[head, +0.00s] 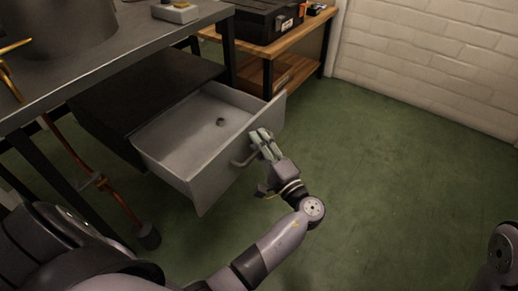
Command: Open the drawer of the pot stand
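The grey drawer (205,125) of the pot stand is pulled well out from its dark cabinet (145,95) under the workbench. The drawer handle (240,161) is a grey bar on the front panel. My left gripper (261,138) is at the right end of this handle, its pale fingers close together and seemingly shut on it. The fingers hide that end of the handle. My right gripper is out of view; only part of my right arm shows at the lower right edge.
The workbench (115,45) above carries a large dark pot (55,25) and a small box (175,12). A wooden side table (290,55) with a black case (262,18) stands behind. Green floor is clear to the right, up to the white brick wall.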

